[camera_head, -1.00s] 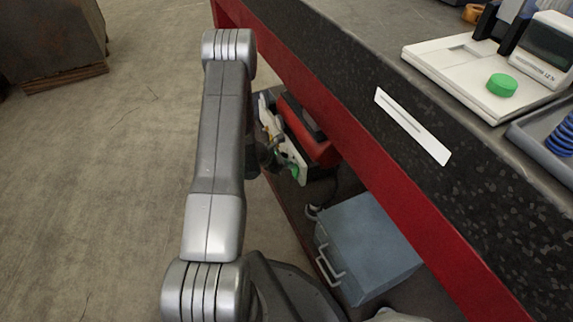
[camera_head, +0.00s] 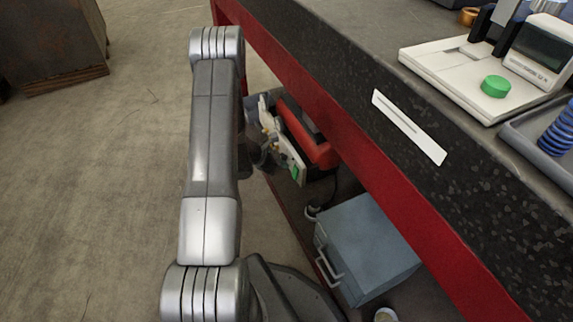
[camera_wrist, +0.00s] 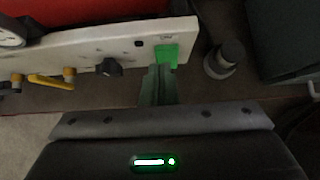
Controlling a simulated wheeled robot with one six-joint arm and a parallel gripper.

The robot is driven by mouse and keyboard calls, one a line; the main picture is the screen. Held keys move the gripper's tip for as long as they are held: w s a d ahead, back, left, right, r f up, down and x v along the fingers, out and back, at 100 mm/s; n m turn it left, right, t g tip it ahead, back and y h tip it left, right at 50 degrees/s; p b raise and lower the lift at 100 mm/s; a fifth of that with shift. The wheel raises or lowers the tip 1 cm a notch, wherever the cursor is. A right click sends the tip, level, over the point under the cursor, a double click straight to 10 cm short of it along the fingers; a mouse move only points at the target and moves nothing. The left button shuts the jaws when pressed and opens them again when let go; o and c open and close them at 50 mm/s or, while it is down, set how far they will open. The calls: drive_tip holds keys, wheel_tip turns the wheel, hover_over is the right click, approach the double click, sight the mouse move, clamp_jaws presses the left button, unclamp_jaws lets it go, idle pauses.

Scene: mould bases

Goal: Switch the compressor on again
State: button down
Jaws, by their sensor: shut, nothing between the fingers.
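The red compressor (camera_head: 318,148) sits on the low shelf under the bench, its white panel (camera_head: 291,158) facing the floor side. A green switch (camera_head: 295,173) is at the panel's near end. In the wrist view, the green switch (camera_wrist: 166,54) is at the right end of the white panel (camera_wrist: 60,47), right of a black knob (camera_wrist: 110,67). My gripper (camera_wrist: 158,72) is shut and empty. Its tips overlap the switch's lower left in that view; I cannot tell whether they touch it. In the head view my arm mostly hides the gripper.
A blue-grey box (camera_head: 365,250) with a handle stands nearer on the same shelf. A dark round fitting (camera_wrist: 225,58) lies right of the panel. The bench edge (camera_head: 390,190) overhangs the shelf. The floor at left is open.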

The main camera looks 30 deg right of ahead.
drive_tip(key=s+p+v, duration=0.1)
drive_tip(key=p+v, duration=0.2)
drive_tip(key=v, duration=0.8)
drive_tip(key=shift+w+r, duration=0.35)
drive_tip(key=shift+w, duration=0.1)
drive_tip(key=shift+d, duration=0.1)
drive_tip(key=w+a+f+b+x, duration=0.1)
drive_tip(key=b+x, duration=0.2)
drive_tip(key=x, duration=0.9)
drive_tip(key=shift+h, duration=0.8)
drive_tip(key=shift+s+a+p, duration=0.1)
drive_tip(key=shift+a+p, duration=0.45)
drive_tip(key=shift+a, duration=2.35)
